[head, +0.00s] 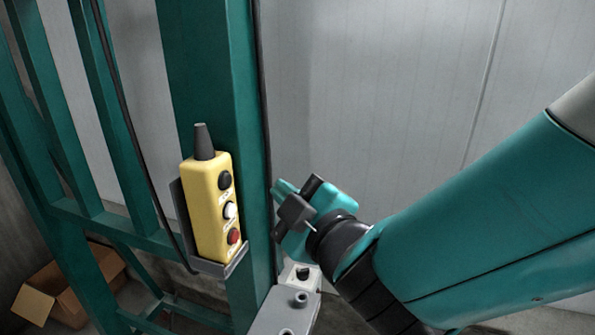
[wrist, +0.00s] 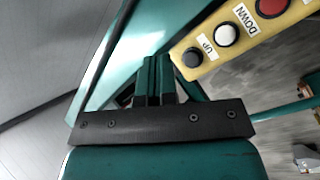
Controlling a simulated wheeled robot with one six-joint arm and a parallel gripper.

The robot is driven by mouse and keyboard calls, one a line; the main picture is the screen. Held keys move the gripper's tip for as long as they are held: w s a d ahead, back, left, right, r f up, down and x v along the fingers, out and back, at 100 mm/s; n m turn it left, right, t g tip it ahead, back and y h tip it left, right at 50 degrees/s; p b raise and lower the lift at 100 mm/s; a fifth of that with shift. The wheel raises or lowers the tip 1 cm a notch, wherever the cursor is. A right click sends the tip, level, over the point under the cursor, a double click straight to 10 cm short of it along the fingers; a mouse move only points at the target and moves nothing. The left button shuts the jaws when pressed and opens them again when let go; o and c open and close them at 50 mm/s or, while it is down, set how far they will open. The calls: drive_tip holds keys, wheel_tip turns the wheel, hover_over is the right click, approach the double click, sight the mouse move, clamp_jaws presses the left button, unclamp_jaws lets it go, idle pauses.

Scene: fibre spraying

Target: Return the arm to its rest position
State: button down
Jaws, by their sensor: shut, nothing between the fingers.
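My gripper (head: 284,188) is in the middle of the head view, at the end of my teal arm that reaches in from the right. Its fingers are shut and hold nothing; the closed fingers also show in the wrist view (wrist: 153,80). In the head view the gripper is just right of the teal post, and I cannot tell whether it touches it. A yellow control box (head: 208,205) with black, white and red buttons hangs on the post, left of the gripper. In the wrist view the box (wrist: 245,38) shows UP and DOWN labels, beyond the fingertips to the right.
The teal post (head: 215,80) and frame (head: 60,150) stand at left. A grey bracket with a small switch box (head: 300,277) is below my gripper. An open cardboard box (head: 75,285) lies on the floor at lower left. A pale panelled wall (head: 400,80) stands behind.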

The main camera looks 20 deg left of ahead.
idle(0.3)
drive_tip(key=w+d+f+m+g+h+b, duration=0.1)
drive_tip(key=d+f+m+g+h+b, duration=0.15)
drive_tip(key=d+m+h, duration=0.4)
drive_tip(key=w+d+f+m+g+h+b, duration=0.15)
drive_tip(key=d+f+m, duration=0.25)
drive_tip(key=d, duration=0.6)
drive_tip(key=s+d+f+m+g+h, duration=0.1)
drive_tip(key=s+d+g, duration=0.3)
drive_tip(key=s, duration=0.5)
drive_tip(key=s+d+m+g+b, duration=0.1)
drive_tip(key=s+d+g, duration=0.3)
drive_tip(key=s+d, duration=0.2)
drive_tip(key=s, duration=0.2)
drive_tip(key=shift+s+d+f+g+h, duration=0.25)
drive_tip(key=shift+s+f+g+h, duration=0.05)
drive_tip(key=shift+s+f+h, duration=0.1)
drive_tip(key=shift+a, duration=0.1)
